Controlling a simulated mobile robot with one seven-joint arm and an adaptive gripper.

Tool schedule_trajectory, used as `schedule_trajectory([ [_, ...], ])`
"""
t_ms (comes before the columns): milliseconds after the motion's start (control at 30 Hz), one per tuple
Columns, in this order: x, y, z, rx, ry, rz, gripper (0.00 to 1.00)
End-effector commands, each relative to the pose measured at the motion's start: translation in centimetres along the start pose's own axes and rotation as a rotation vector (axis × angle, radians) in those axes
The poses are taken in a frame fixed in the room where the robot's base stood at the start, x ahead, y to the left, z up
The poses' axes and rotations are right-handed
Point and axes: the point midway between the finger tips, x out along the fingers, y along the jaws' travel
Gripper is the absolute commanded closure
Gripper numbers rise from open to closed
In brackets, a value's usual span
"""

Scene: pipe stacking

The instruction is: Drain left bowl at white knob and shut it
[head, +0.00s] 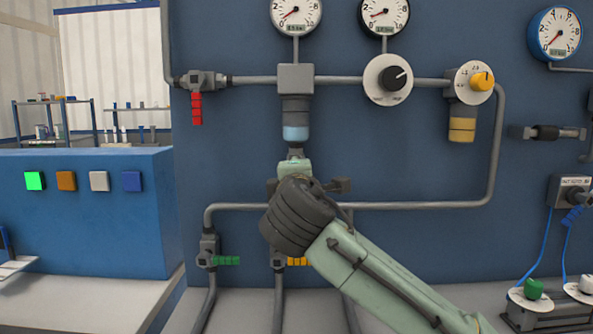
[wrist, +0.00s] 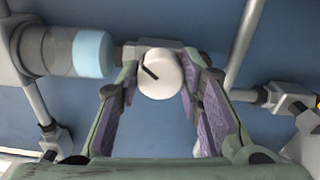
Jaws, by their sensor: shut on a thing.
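The left bowl (head: 295,131) hangs under a grey block on the pipe and has a light-blue lower part. It also shows at the upper left of the wrist view (wrist: 92,54). The white knob (wrist: 158,82) is below the bowl, round, with a short dark slanted mark on its face. My gripper (wrist: 161,72) is shut on the white knob, one purple-padded finger on each side. In the head view my gripper (head: 294,166) is just under the bowl, and my wrist hides the knob there.
A yellow bowl (head: 462,127) hangs at the right below a yellow knob (head: 482,81). A red-handled valve (head: 197,108) is at the upper left. Green (head: 228,260) and yellow (head: 298,262) valve handles are low on the panel. Pipes run close around my wrist.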

Motion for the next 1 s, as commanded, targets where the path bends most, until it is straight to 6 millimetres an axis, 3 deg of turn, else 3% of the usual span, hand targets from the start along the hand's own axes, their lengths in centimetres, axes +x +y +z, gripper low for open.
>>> schedule_trajectory([
  [600, -0.01, 0.04, -0.02, -0.534, 0.0, -0.002, 0.94],
  [1000, -0.01, 0.02, -0.05, -0.688, 0.001, -0.002, 0.94],
])
